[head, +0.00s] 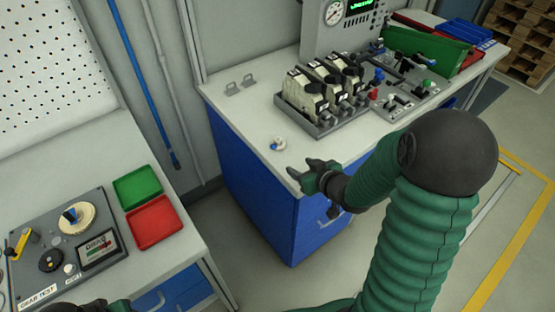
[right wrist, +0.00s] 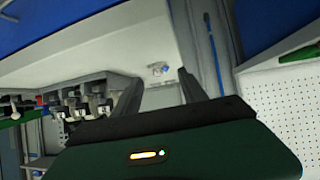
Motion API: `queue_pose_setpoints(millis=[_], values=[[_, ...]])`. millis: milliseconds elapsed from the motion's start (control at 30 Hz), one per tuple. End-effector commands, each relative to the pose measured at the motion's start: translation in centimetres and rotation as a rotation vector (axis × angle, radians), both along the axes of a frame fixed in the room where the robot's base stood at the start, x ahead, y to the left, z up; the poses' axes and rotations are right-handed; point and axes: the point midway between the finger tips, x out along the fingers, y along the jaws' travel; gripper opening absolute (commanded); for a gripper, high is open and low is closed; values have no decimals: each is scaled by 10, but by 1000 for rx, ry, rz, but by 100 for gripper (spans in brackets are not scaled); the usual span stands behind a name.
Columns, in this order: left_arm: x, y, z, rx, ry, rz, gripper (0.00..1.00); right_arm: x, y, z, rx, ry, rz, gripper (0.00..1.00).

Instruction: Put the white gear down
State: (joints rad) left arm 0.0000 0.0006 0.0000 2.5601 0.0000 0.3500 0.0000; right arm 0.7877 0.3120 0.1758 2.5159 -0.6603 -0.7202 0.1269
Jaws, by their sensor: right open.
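A small white gear (head: 278,144) with a blue spot lies on the grey top of the blue cabinet bench (head: 240,110), near its front edge. It also shows in the right wrist view (right wrist: 157,69), beyond and between the fingers. My right gripper (head: 308,172) is open and empty, just in front of and to the right of the gear, apart from it; its two fingers are spread in the right wrist view (right wrist: 160,88). A dark green part of my left arm (head: 100,306) shows at the bottom edge; its fingers cannot be made out.
A rack of cream-and-black units (head: 322,88) stands behind the gear. A gear tester (head: 60,250) with a cream disc sits on the left bench, beside a green tray (head: 137,186) and a red tray (head: 154,222). The bench top around the gear is clear.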

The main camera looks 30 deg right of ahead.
Motion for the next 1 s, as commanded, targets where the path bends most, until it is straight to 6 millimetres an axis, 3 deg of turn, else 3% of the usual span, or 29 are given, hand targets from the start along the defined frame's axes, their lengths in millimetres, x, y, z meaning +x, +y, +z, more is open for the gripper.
queue_pose_setpoints(millis=[67,200,600,767,1000], values=[[0,0,-11,0,0,0,36,0,-13,1,24,-100,6,50],[0,0,-13,0,-1,0,36,8,-16,8,37,-170,25,50],[0,0,-26,0,-1,0,36,96,-20,-28,36,-169,23,50],[0,0,-27,0,-1,0,36,112,-21,-34,36,-168,22,50],[0,0,-30,0,-1,0,36,151,-27,-47,34,-167,24,50]])
